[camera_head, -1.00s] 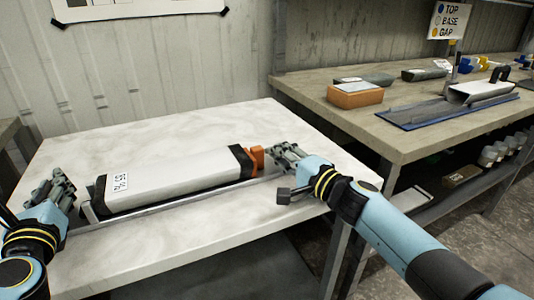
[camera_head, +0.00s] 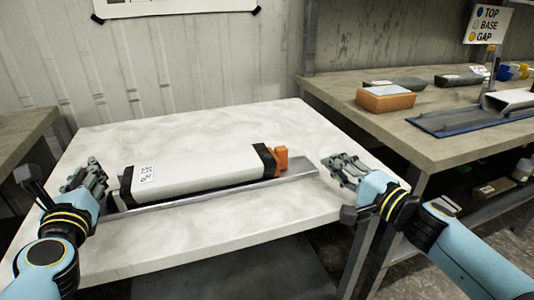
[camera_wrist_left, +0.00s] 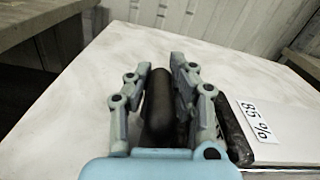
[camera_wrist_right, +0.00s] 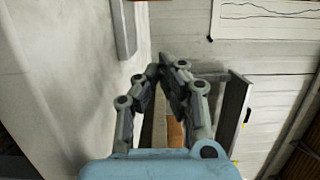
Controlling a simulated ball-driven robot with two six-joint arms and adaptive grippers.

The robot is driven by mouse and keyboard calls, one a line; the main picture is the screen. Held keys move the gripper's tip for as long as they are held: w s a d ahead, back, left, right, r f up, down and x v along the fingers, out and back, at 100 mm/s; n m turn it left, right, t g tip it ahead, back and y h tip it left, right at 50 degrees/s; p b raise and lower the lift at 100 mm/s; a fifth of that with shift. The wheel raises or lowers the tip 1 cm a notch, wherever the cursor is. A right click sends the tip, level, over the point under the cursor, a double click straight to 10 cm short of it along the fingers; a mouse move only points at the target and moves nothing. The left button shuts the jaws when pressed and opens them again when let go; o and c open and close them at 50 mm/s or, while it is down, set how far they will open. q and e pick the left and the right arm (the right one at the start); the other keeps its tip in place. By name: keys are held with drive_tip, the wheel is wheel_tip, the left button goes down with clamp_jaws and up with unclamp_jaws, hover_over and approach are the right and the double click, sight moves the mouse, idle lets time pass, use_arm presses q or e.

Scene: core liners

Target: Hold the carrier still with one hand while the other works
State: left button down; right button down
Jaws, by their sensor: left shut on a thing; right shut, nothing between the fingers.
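The carrier (camera_head: 225,194) is a long grey metal rail lying on the pale table. A white box-like liner (camera_head: 205,167) with black end bands lies along it, with a label reading 85 % at its left end; the label (camera_wrist_left: 258,122) also shows in the left wrist view. An orange piece (camera_head: 282,160) sits at the liner's right end. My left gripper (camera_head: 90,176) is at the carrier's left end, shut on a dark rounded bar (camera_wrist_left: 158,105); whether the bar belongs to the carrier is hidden. My right gripper (camera_head: 342,166) is shut and empty, just right of the carrier's right end.
The marbled table (camera_head: 205,128) is clear behind the carrier. A second bench (camera_head: 345,92) at the right holds an orange-brown block (camera_head: 385,100), dark grey pieces and a blue mat (camera_head: 440,124). A TOP, BASE, GAP sign (camera_head: 488,24) stands above it.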

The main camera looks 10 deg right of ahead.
drive_tip(key=shift+v, duration=1.9)
use_arm(q)
drive_tip(key=c, duration=1.1)
unclamp_jaws()
drive_tip(key=shift+s, duration=0.1)
drive_tip(key=s, duration=0.7)
drive_tip(key=s+d, duration=0.1)
drive_tip(key=s, duration=0.3)
drive_tip(key=shift+s+d, duration=0.1)
drive_tip(key=shift+s, duration=0.25)
drive_tip(key=shift+f, duration=0.1)
